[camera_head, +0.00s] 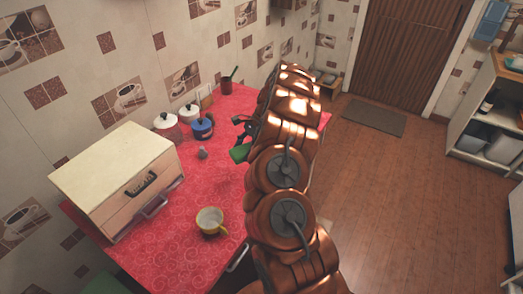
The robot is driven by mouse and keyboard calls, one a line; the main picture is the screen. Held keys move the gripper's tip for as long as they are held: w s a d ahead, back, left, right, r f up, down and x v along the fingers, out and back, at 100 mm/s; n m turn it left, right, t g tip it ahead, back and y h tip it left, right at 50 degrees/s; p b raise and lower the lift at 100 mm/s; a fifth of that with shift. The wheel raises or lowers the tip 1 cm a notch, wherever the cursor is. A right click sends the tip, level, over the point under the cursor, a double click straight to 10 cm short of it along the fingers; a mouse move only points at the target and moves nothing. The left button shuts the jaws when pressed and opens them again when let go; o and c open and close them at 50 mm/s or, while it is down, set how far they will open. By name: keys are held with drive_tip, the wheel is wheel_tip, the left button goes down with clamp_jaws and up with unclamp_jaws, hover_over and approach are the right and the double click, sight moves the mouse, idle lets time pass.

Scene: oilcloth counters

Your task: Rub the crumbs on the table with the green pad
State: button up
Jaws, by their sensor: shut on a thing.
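The green pad (239,152) shows only in part, just left of my copper arm, over the red oilcloth table (190,238). My gripper (240,138) is dark and shut on the green pad. The arm hides much of the gripper and pad. I cannot tell whether the pad touches the cloth or is held a little above it. No crumbs can be made out on the patterned cloth at this size; the table area behind the arm is hidden.
A yellow cup (210,221) stands near the table's front. A cream bread box (120,180) is at the left. A small grey object (203,153), a blue pot (202,128) and white-lidded jars (167,122) stand toward the wall. A dark red mug (226,87) is at the far end.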

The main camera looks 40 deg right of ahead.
drive_tip(key=d+f+m+t+h, duration=0.1)
drive_tip(key=d+m+t+h, duration=0.1)
drive_tip(key=m, duration=0.4)
drive_tip(key=s+d+f+m+t+h, duration=0.1)
drive_tip(key=d+f+m+t+h, duration=0.1)
drive_tip(key=d+m, duration=0.3)
drive_tip(key=shift+s+f+m+t, duration=0.25)
drive_tip(key=shift+f+m+t, duration=0.05)
drive_tip(key=shift+m+t, duration=0.4)
